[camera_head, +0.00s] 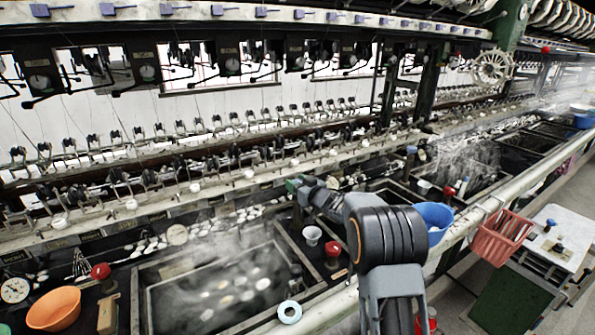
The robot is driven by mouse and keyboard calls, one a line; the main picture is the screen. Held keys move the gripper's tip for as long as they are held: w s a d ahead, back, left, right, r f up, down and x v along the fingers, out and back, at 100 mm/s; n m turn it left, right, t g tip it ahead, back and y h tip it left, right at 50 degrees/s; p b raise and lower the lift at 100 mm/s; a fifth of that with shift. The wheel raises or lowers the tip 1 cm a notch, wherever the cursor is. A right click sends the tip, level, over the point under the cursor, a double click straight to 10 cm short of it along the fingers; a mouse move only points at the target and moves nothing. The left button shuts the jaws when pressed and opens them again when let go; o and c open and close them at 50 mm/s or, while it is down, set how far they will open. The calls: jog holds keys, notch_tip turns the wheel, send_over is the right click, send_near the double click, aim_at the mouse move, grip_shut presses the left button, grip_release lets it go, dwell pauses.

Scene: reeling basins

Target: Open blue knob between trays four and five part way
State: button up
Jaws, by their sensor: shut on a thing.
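My arm reaches from the bottom right over the bench. My gripper (297,185) is at the back of the strip between the large near basin (143,285) and the basin to its right. It is shut on a blue knob, which my gripper and wrist mostly hide, so how far it is turned cannot be told. Another blue-topped knob (411,150) stands farther right at the back of the basins. A red knob (332,249) stands on the same strip, nearer the front. No tray numbers can be read.
A white cup (312,235) stands beside the red knob. A blue bowl (435,218) is just right of my arm. Another red knob (100,271) and an orange bowl (54,309) are at left. A red basket (500,238) hangs on the front rail. Reeling machinery stands behind; steam blurs the basins.

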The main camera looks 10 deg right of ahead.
jog(key=shift+n+g+y+p, duration=1.2)
jog(key=shift+n+y+p, duration=0.2)
jog(key=shift+y+p, duration=0.35)
jog(key=shift+y, duration=0.25)
jog(key=o, duration=0.9)
jog(key=b+v, duration=0.1)
jog(key=v, duration=1.2)
jog(key=shift+s+d+r+b, duration=0.15)
jog(key=shift+d+b, duration=0.2)
jog(key=shift+d, duration=0.05)
